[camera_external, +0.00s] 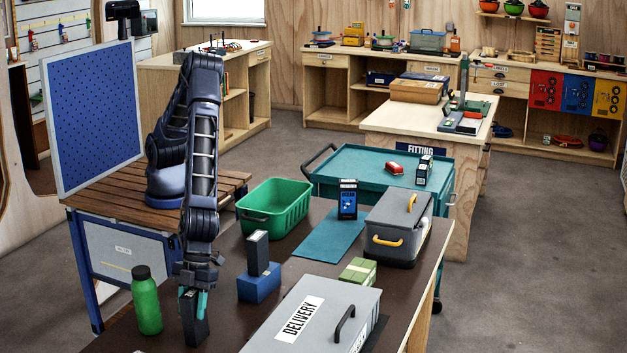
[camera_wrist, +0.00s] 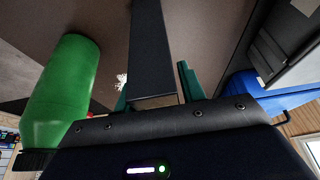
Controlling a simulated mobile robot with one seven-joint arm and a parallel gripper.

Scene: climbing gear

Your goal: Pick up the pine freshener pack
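A tall dark box (camera_external: 196,328) stands at the near left of the brown table, beside a green bottle. A small white mark shows at its left side in the wrist view, but its label cannot be read, so I cannot tell if this is the pine freshener pack. My gripper (camera_external: 194,298) points down over it, its teal fingers on either side of the box's upper part. In the wrist view the box (camera_wrist: 152,50) lies between the fingers, very close to both; firm contact is unclear. Another dark box (camera_external: 257,253) stands on a blue box (camera_external: 259,284).
The green bottle (camera_external: 146,300) stands close left of my gripper. A grey DELIVERY box (camera_external: 318,312) lies to the right. Behind are a green bin (camera_external: 275,205), a teal mat (camera_external: 328,238) with a blue-black pack (camera_external: 347,199), a green pack (camera_external: 358,271) and a grey toolbox (camera_external: 399,230).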

